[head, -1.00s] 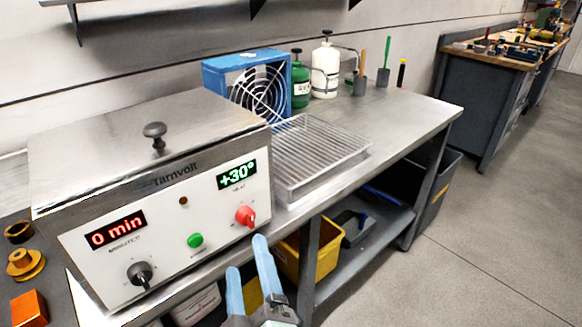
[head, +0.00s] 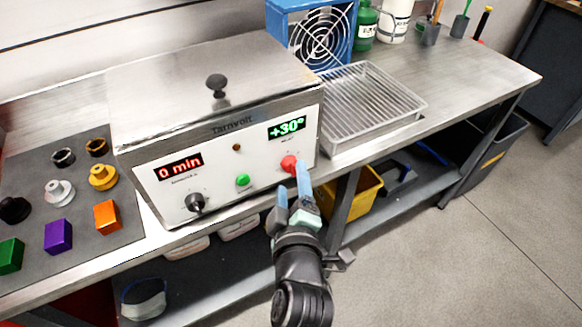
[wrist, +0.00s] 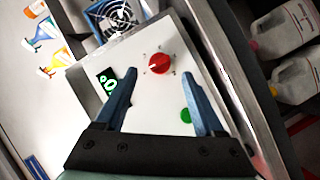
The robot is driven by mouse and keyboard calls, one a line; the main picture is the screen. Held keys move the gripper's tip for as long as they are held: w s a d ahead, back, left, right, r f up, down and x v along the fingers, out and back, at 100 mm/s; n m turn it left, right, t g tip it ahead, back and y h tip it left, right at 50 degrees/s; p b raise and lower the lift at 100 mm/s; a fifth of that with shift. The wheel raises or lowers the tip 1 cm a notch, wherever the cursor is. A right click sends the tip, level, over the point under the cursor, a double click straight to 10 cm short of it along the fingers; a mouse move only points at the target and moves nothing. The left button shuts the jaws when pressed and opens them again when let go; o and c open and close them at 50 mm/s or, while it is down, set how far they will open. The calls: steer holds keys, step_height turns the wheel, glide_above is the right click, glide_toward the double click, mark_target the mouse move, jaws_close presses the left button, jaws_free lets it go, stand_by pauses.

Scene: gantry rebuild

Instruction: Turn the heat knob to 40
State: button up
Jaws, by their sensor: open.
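The red heat knob (head: 289,163) is on the right of the front panel of the Tarnvolt box (head: 228,165). The green heat display (head: 287,127) above it reads +30°. My gripper (head: 292,178) is in front of the panel at the knob, its blue fingers pointing at it. In the wrist view the red knob (wrist: 159,63) shows ahead, between and beyond the two open fingers (wrist: 160,88), with a white mark on its face. The fingers are apart and hold nothing.
A green button (head: 242,180), a black knob (head: 195,202) and a red display (head: 180,167) reading 0 min share the panel. A wire rack tray (head: 372,105) stands to the right. Coloured blocks and rings lie on a grey mat (head: 85,215) at left. Floor at right is clear.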

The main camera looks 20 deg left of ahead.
mark_target(290, 168)
steer(key=shift+x, duration=1.8)
steer(key=shift+c, duration=0.2)
jaws_close()
